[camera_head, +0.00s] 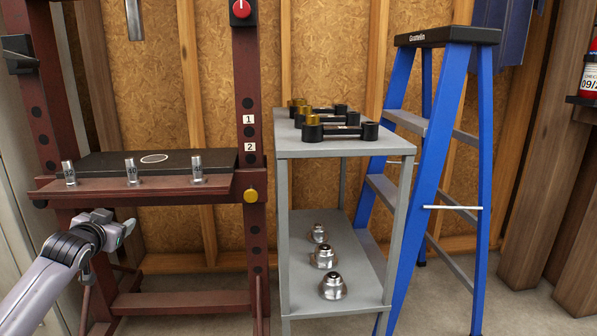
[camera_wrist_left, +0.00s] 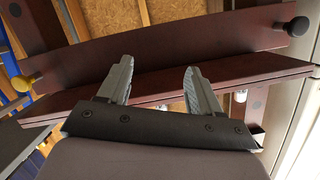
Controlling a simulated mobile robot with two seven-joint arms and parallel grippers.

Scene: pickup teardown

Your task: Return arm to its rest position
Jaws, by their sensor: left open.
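My left arm comes in from the lower left in the head view. Its left gripper (camera_head: 128,228) is in front of the dark red press frame, below the shelf (camera_head: 110,189) with the silver pins. The left wrist view shows the two fingers of the left gripper (camera_wrist_left: 160,85) spread apart with nothing between them. Dark red beams of the frame lie beyond the fingertips in that view. I cannot tell how far the fingers are from the beams. My right gripper is in neither view.
A grey cart (camera_head: 340,146) carries black and brass tools (camera_head: 340,131) on top and several silver domed parts (camera_head: 324,257) below. A blue ladder (camera_head: 432,150) stands right of it. A red fire extinguisher (camera_head: 590,80) hangs at the far right. Floor shows at the lower right.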

